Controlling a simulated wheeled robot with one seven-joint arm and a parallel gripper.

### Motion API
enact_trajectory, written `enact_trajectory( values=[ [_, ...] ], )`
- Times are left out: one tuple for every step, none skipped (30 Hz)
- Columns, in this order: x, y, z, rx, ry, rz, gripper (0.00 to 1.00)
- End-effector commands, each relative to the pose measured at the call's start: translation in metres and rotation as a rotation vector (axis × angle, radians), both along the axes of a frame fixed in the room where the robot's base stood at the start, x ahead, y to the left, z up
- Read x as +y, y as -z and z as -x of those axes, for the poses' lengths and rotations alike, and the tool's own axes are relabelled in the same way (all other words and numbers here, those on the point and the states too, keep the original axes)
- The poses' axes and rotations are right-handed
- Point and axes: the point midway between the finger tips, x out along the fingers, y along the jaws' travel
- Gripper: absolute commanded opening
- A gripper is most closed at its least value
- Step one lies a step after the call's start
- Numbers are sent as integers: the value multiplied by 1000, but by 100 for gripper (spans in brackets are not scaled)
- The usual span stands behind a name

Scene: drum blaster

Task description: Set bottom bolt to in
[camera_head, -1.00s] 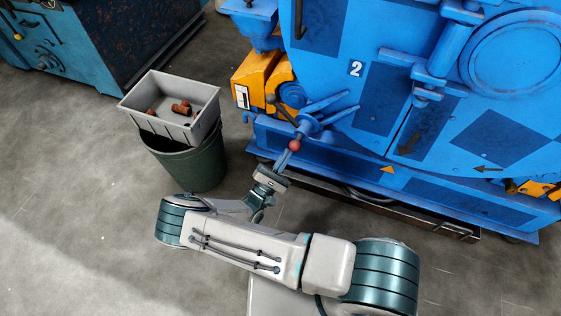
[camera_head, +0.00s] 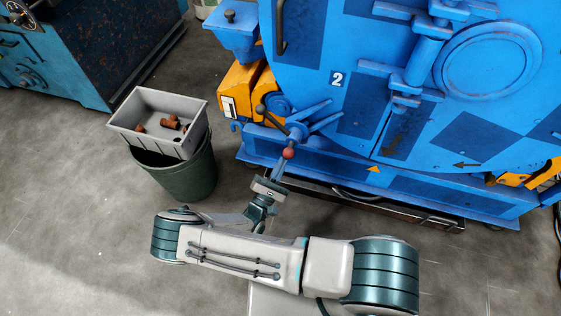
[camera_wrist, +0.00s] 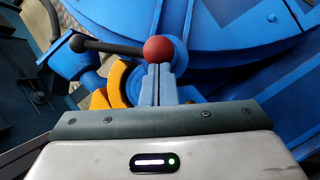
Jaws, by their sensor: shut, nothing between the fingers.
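The bottom bolt appears to be the blue fitting (camera_head: 297,130) low on the left of the blue machine's round door. It has blue prongs (camera_head: 318,109) and a dark lever with a black knob (camera_head: 261,109). A red ball (camera_head: 289,153) sits at its near end. My gripper (camera_head: 281,163) points at the red ball from the front and is shut and empty. In the wrist view the red ball (camera_wrist: 158,49) shows just past the shut fingertips (camera_wrist: 158,68); whether they touch it I cannot tell. The black knob (camera_wrist: 78,43) is to the left.
A grey tray (camera_head: 118,120) with brown fittings (camera_head: 172,122) rests on a dark green bin (camera_head: 190,182) at left. The machine's blue base rail (camera_head: 330,162) runs behind my gripper. Grey floor is open at lower left.

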Motion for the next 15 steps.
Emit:
enact_trajectory(
  values=[
    [-2, -3, 0, -6, 3, 3, 0],
    [-2, -3, 0, -7, 3, 3, 0],
    [-2, -2, 0, -7, 4, 3, 0],
    [-2, -2, -1, -8, 4, 3, 0],
    [-2, -2, -1, -8, 4, 3, 0],
    [-2, -3, -1, -8, 4, 3, 0],
    [-2, -3, -1, -8, 4, 3, 0],
    [-2, -3, -1, -8, 5, 4, 0],
    [-3, -3, -1, -8, 5, 4, 0],
    [-3, -2, -1, -8, 6, 3, 0],
    [-2, -2, -1, -8, 6, 3, 0],
    [-2, 0, -1, -8, 6, 3, 0],
    [-2, 1, -1, -8, 6, 3, 0],
    [-1, 3, -1, -7, 7, 3, 0],
    [1, 7, -1, -7, 7, 3, 0]
  ],
)
